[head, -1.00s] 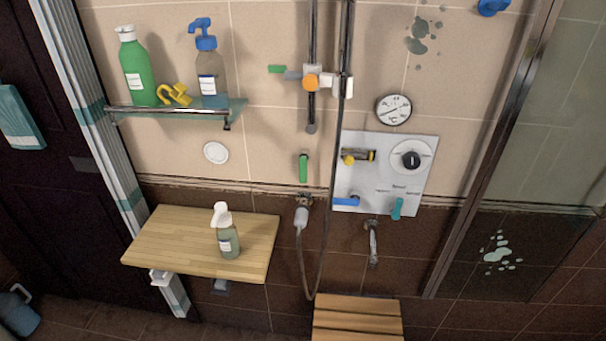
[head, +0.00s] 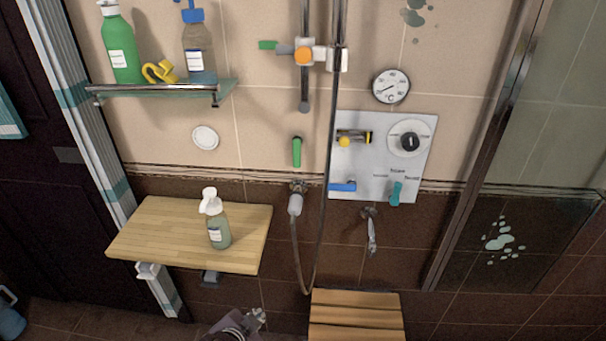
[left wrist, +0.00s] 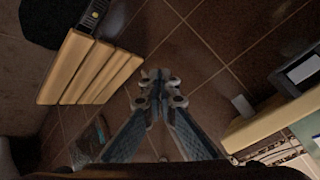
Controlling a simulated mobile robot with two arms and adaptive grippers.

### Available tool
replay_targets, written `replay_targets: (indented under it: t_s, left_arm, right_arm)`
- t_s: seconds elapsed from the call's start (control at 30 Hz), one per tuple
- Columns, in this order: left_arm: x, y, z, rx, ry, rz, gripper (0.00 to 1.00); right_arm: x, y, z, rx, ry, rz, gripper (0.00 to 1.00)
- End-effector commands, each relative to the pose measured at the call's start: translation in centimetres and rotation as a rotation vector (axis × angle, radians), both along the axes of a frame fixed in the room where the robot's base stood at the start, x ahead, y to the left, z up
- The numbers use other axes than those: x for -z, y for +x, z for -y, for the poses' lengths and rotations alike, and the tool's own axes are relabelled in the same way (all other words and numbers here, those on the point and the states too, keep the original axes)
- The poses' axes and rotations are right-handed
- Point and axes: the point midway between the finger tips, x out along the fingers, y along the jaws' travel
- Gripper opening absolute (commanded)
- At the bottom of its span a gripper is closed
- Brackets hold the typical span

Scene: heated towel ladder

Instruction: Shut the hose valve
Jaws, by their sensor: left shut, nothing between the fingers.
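A green lever handle (head: 297,152) stands upright on the tiled wall, just above the hose outlet (head: 298,187). A grey hose (head: 296,245) with a pale connector hangs from this outlet and loops down and back up. I cannot tell for sure which handle is the hose valve; another green handle (head: 267,45) points left beside the shower slider. My left gripper (head: 256,318) is at the bottom edge of the head view, well below the outlet and away from it. In the left wrist view its fingers (left wrist: 158,88) are shut and empty. My right gripper is not in view.
A control panel (head: 420,170) with yellow, blue and teal levers and a dial is right of the hose. A wooden shelf (head: 150,238) with a pump bottle (head: 217,220) juts out at left. A slatted seat (head: 355,318) is below; it also shows in the wrist view (left wrist: 75,65).

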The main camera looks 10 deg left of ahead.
Motion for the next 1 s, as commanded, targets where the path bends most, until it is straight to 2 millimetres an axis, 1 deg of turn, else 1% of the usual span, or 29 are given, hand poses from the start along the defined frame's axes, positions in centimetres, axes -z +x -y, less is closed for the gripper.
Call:
replay_targets:
  t_s: [0.03, 0.1, 0.3, 0.33, 0.4, 0.47, 0.57, 0.6, 0.67, 0.7, 0.8, 0.9, 1.0]
  left_arm:
    - [-2.1, 0.6, 0.4, 0.017, 0.008, 0.039, 0.00]
    - [-4.7, 0.9, 0.7, 0.036, 0.020, 0.076, 0.00]
    - [-10.6, 1.1, 1.4, 0.078, 0.049, 0.162, 0.00]
    - [-11.9, 1.7, 1.7, 0.099, 0.066, 0.198, 0.00]
    - [-13.6, 3.9, 2.4, 0.159, 0.124, 0.273, 0.00]
    - [-15.3, 5.6, 3.2, 0.212, 0.174, 0.343, 0.00]
    - [-18.7, 8.4, 4.7, 0.303, 0.277, 0.476, 0.00]
    - [-20.3, 9.5, 5.4, 0.342, 0.324, 0.535, 0.00]
    - [-22.7, 11.1, 6.5, 0.399, 0.403, 0.625, 0.00]
    - [-24.3, 11.9, 7.2, 0.435, 0.455, 0.683, 0.00]
    - [-27.6, 13.5, 8.7, 0.508, 0.574, 0.808, 0.00]
    - [-29.5, 14.2, 9.7, 0.550, 0.647, 0.882, 0.00]
    - [-30.3, 14.6, 10.2, 0.565, 0.675, 0.910, 0.00]
  right_arm:
    - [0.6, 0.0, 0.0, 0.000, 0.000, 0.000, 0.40]
    - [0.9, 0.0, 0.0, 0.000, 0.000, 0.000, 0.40]
    - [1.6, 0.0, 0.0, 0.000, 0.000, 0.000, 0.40]
    - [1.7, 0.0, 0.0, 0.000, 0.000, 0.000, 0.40]
    - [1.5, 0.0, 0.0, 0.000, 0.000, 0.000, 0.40]
    - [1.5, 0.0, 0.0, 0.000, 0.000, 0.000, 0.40]
    - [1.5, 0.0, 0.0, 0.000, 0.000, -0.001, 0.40]
    - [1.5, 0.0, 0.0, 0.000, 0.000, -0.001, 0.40]
    - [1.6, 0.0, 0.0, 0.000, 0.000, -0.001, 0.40]
    - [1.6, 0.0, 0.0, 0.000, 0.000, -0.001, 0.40]
    - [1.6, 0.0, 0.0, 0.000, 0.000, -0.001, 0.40]
    - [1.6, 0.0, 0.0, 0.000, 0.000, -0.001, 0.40]
    - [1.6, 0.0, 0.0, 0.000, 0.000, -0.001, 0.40]
